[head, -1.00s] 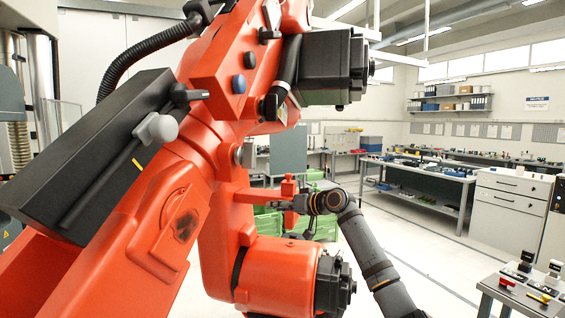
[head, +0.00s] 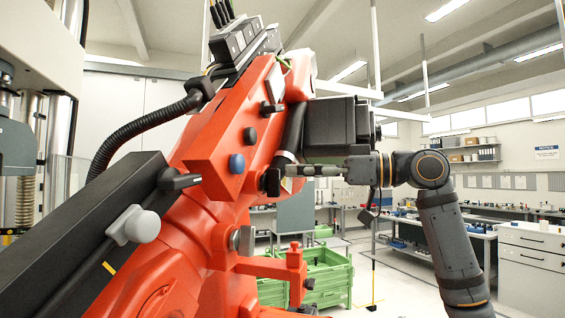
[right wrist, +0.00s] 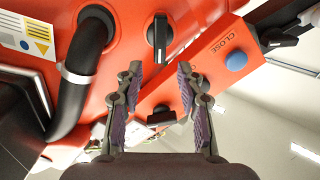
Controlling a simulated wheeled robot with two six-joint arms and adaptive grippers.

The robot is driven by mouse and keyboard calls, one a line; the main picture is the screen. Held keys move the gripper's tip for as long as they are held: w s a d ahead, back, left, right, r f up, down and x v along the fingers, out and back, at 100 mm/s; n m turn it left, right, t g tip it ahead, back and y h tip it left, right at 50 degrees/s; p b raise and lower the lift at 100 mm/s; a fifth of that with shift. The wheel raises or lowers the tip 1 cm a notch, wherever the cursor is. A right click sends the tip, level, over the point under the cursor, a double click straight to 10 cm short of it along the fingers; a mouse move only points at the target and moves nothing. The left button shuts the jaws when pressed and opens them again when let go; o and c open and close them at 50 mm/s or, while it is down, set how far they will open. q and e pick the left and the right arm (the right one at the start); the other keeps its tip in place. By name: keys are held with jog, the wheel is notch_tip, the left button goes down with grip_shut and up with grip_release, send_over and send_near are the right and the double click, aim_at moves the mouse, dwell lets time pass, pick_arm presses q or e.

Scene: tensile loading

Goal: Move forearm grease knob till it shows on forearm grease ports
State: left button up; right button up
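My right gripper (head: 308,170) reaches in from the right in the head view, pointing left at a black knob (head: 272,182) on the orange arm. In the right wrist view, the gripper (right wrist: 158,78) is open. A black knob with a pale line along its upright handle (right wrist: 160,38) is just beyond the fingertips, roughly centred between them; a gap shows. No text beside this knob can be read, so I cannot tell its setting. The grease ports cannot be made out. My left gripper is not in view.
An orange box edge carries a blue button (right wrist: 236,61) near the word CLOSE and another black knob (right wrist: 160,116). A thick black hose (right wrist: 75,85) is left of the fingers. Green crates (head: 325,275) stand behind. The aisle at right is open.

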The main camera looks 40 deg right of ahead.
aim_at(279, 171)
jog(key=p+x, duration=0.1)
jog(key=x, duration=0.3)
jog(key=shift+w+a+p, duration=0.15)
jog(key=shift+w+p, duration=0.05)
jog(key=shift+p, duration=0.1)
grip_shut()
